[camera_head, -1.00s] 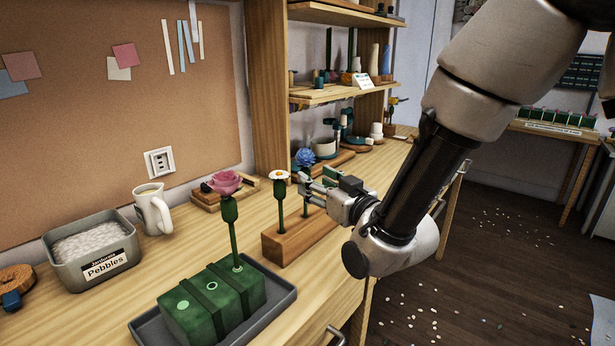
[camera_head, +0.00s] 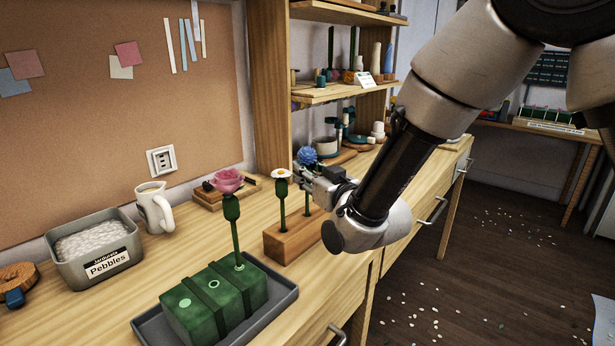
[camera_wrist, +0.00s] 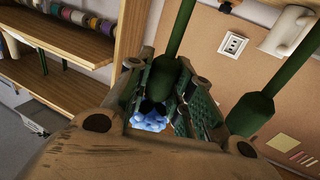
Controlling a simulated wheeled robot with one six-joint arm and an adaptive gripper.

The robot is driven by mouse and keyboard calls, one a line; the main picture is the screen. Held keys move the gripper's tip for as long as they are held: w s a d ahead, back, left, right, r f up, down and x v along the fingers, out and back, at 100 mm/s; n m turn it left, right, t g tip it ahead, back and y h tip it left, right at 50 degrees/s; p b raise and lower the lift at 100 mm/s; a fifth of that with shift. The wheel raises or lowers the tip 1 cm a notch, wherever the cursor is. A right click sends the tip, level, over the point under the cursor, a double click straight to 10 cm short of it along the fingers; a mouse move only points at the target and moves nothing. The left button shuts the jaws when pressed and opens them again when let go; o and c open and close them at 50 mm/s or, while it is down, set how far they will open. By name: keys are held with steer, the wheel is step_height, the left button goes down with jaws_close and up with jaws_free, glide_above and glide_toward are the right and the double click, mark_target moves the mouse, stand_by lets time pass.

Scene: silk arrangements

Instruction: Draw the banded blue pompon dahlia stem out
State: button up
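The blue pompon dahlia (camera_head: 306,155) stands upright in the wooden block (camera_head: 290,240), at the block's far end. Its green stem shows below my gripper. My gripper (camera_head: 310,174) is just below the bloom, beside the upper stem. In the wrist view the blue bloom (camera_wrist: 150,118) lies beyond the finger pads, with a thick green stem part (camera_wrist: 166,80) between them. The fingers look spread; contact with the stem is unclear. I cannot make out the stem's band clearly. A white daisy (camera_head: 281,173) stands in the same block, nearer the camera.
A pink flower (camera_head: 227,181) stands in green foam (camera_head: 215,300) on a grey tray (camera_head: 280,312). A pebble bin (camera_head: 95,262) and white mug (camera_head: 155,210) stand at left. The shelf unit (camera_head: 270,90) rises close behind the block. Loose petals lie on the floor.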

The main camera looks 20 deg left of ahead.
mark_target(307, 146)
jaws_close()
steer(key=shift+r, duration=1.15)
steer(key=shift+r, duration=2.75)
steer(key=shift+r, duration=1)
